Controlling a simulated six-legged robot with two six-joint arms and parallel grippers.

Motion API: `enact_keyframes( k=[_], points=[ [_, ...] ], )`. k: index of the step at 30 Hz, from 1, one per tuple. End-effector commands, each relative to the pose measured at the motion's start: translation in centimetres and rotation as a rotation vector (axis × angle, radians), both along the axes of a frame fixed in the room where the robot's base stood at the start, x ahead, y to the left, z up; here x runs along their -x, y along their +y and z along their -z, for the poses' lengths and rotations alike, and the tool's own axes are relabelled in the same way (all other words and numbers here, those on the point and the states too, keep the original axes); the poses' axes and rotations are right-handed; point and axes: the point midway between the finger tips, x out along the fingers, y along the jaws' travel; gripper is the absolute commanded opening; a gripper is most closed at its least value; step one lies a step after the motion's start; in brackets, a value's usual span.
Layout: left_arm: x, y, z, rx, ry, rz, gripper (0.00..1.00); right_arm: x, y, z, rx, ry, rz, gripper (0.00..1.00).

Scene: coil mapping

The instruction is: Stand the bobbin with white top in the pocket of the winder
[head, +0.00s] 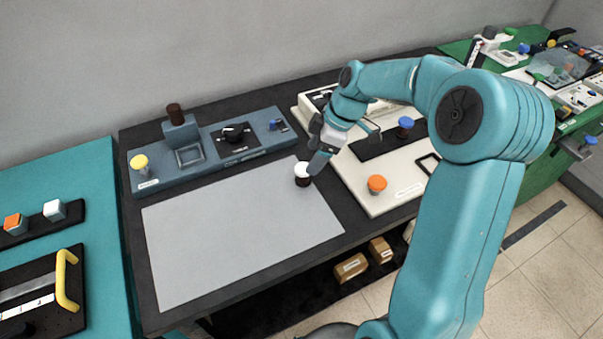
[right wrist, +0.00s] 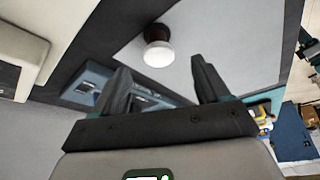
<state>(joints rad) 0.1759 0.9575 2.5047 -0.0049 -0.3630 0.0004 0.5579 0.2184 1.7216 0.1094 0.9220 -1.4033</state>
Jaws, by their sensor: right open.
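The bobbin with white top (head: 303,174) has a dark brown body and stands at the upper right corner of the grey mat. It also shows in the right wrist view (right wrist: 158,53), beyond the fingertips and between their lines. My right gripper (head: 317,162) is just above and beside the bobbin in the head view. Its jaws (right wrist: 160,72) are apart with nothing between them. A long blue-grey unit (head: 218,160), which looks like the winder, lies behind the mat. It has a square framed recess (head: 189,155), perhaps the pocket. My left gripper is out of view.
A cream panel (head: 370,200) with orange and blue knobs lies at right. The grey mat (head: 235,235) is otherwise clear.

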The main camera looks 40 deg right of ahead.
Motion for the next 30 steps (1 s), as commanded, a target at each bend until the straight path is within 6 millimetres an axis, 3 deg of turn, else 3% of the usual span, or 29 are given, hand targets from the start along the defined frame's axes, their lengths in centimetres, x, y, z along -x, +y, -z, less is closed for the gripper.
enact_keyframes(
  k=[7,15,23,24,29,30],
  points=[
    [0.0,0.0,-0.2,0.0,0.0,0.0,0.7,-0.8,0.6,2.0,0.0,0.002,-0.002,0.75],
    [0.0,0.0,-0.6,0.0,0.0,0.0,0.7,-2.3,1.4,5.8,0.0,0.001,-0.001,0.75],
    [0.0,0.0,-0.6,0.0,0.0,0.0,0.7,-2.5,1.5,6.2,0.001,-0.001,-0.001,0.75],
    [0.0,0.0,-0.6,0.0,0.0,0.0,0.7,-2.5,1.5,6.2,0.001,-0.001,-0.001,0.72],
    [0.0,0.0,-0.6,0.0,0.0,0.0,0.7,-2.5,1.5,6.2,0.001,-0.001,-0.001,0.2],
    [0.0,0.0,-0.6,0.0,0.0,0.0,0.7,-2.5,1.5,6.2,0.001,-0.001,-0.001,0.17]
  ],
)
